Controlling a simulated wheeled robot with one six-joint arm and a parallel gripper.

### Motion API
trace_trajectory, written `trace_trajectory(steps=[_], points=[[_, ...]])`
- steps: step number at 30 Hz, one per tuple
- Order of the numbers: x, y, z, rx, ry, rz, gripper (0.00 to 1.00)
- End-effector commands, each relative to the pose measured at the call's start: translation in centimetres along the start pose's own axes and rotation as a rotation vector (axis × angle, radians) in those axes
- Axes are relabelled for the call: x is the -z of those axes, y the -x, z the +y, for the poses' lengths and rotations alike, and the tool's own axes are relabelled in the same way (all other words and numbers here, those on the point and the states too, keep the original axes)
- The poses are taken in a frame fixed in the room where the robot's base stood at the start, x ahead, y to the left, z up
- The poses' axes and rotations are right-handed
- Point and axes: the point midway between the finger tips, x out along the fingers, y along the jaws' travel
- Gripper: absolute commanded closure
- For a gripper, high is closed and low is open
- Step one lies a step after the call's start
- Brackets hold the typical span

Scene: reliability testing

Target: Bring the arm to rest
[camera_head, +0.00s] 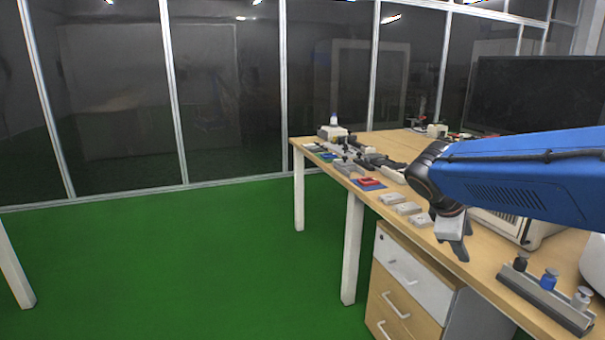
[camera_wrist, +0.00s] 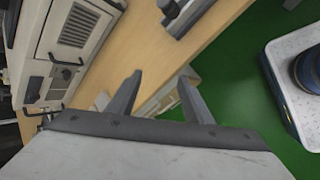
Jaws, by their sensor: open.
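My gripper (camera_head: 456,246) hangs from the end of my blue arm at the right of the head view, over the front edge of the wooden table (camera_head: 480,257). In the wrist view my gripper (camera_wrist: 158,95) shows two dark fingers spread apart, with nothing between them. Beyond the fingers I see the table edge and part of the drawer cabinet (camera_wrist: 165,100). My arm hides part of the table's right side.
A rack (camera_head: 545,300) with several small weights lies at the near right. Small grey blocks (camera_head: 392,198) and a red-and-blue item (camera_head: 369,184) lie farther back. A dark monitor (camera_head: 535,95) stands behind. Green floor (camera_head: 190,265) is open at left.

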Motion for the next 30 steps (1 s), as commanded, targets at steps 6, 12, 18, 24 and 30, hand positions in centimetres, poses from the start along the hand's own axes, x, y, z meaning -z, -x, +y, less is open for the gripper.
trace_trajectory(steps=[6,12,18,24,30], points=[[-2.7,1.0,-7.1,0.115,-0.281,0.117,0.54],[-3.9,1.9,-13.3,0.231,-0.54,0.214,0.54],[-4.4,2.8,-19.1,0.353,-0.792,0.301,0.54],[-4.2,3.4,-23.0,0.451,-0.975,0.359,0.54],[-4.0,3.6,-24.3,0.489,-1.043,0.378,0.54]])
